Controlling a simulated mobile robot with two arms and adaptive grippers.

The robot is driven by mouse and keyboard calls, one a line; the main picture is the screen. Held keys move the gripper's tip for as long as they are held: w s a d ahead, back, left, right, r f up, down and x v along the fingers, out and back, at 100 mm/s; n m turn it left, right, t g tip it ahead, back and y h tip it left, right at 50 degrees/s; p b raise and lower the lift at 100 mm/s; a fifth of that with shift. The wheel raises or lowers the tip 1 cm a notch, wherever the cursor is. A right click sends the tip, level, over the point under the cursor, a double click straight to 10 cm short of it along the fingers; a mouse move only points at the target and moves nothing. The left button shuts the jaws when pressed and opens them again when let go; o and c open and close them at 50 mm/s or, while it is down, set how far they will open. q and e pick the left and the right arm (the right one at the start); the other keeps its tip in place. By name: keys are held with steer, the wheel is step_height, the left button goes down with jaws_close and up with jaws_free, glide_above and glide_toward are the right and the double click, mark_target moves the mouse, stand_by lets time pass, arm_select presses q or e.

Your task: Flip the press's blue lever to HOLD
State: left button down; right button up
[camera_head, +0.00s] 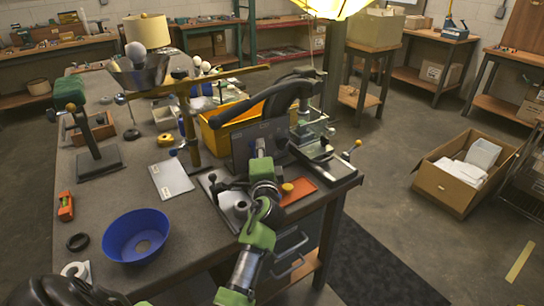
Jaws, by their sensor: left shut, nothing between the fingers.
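A black machine with a long curved arm (285,95) stands at the bench's right end and looks like the press. A dark upright plate (241,150) is below the curved arm. I cannot clearly make out the blue lever or the HOLD marking.
A blue bowl (136,236) and an orange level (66,207) lie on the bench's near left. A flat grey plate with black parts (234,207) is left of my wrist. An orange sheet (299,192) lies right of it. A cardboard box (445,190) stands on the floor.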

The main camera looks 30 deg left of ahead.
arm_select(q)
steer(key=shift+s+a+f, duration=0.1)
steer(key=shift+s+a, duration=0.15)
steer(key=shift+s, duration=0.3)
steer(key=shift+s+a, duration=0.2)
steer(key=shift+s, duration=0.3)
steer(key=shift+s+a+f, duration=0.1)
steer(key=v, duration=0.7)
steer(key=shift+s+d, duration=0.2)
steer(key=shift+d, duration=0.05)
stand_by(0.4)
